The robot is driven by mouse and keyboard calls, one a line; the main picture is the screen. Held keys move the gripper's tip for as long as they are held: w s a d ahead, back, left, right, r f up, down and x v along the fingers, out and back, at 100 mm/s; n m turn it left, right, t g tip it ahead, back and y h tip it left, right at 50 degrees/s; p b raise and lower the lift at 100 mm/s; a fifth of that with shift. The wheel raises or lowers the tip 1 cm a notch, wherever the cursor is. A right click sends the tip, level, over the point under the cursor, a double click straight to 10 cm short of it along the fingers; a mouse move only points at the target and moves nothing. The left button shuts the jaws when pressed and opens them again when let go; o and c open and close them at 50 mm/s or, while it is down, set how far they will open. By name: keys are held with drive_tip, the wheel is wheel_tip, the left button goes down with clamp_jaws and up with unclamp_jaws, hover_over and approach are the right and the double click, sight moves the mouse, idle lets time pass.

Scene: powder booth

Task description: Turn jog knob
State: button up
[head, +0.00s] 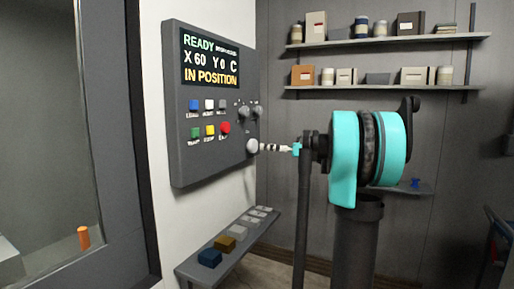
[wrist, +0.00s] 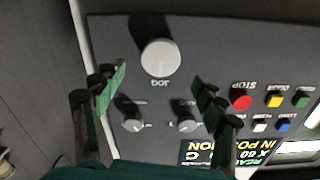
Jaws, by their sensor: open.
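The jog knob (head: 252,146) is a round light-grey knob at the lower right of the dark wall panel (head: 212,165). In the wrist view the panel appears upside down, and the jog knob (wrist: 160,57) sits above its JOG label. My gripper (head: 270,148) points at the knob from the right in the head view, with its tips close to it. In the wrist view my gripper (wrist: 158,92) is open, with green finger pads at left and right. The knob shows in the gap, toward the picture's top. No finger visibly touches it.
A red STOP button (wrist: 242,101) and several coloured buttons lie to the right. The panel screen (head: 211,60) reads READY and IN POSITION. A low shelf (head: 195,268) with several blocks is below.

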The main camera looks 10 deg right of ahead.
sight(255, 146)
drive_tip(key=shift+x, duration=3.05)
drive_tip(key=c, duration=1.1)
